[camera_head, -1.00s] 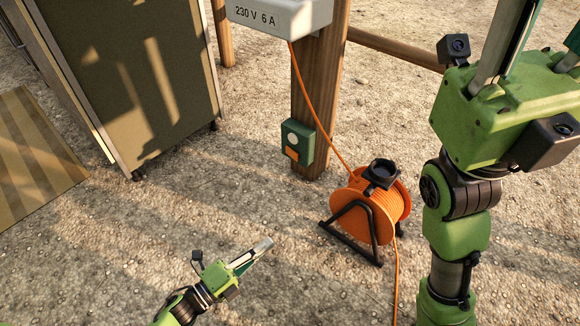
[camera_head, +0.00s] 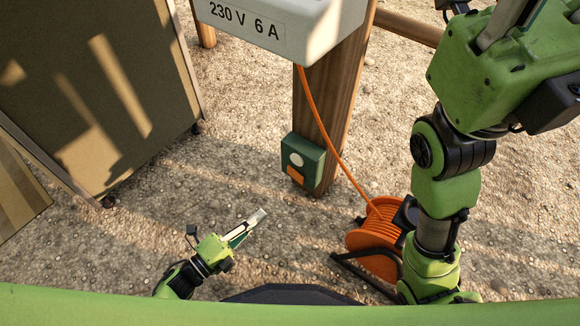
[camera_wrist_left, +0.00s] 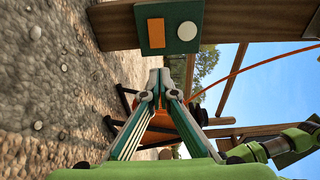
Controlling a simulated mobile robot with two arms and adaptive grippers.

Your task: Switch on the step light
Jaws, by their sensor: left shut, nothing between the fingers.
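A small green box (camera_head: 310,157) is fixed low on the wooden post, with a round white part (camera_head: 297,160) above an orange rectangle (camera_head: 295,176). In the left wrist view the green box (camera_wrist_left: 168,14) is at the top, turned sideways, with the white round part (camera_wrist_left: 187,31) and the orange part (camera_wrist_left: 156,33). My left gripper (camera_head: 262,213) is shut and empty, below and left of the box and apart from it. Its closed fingertips (camera_wrist_left: 160,74) point at the box in the wrist view. My right arm stands at the right; its fingertips are out of frame.
The wooden post (camera_head: 334,95) carries a grey box (camera_head: 290,25) marked 230 V 6 A. An orange cable (camera_head: 335,140) runs down to an orange cable reel (camera_head: 376,240) beside the post. A dark panel (camera_head: 95,80) stands at the left. Gravel between is clear.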

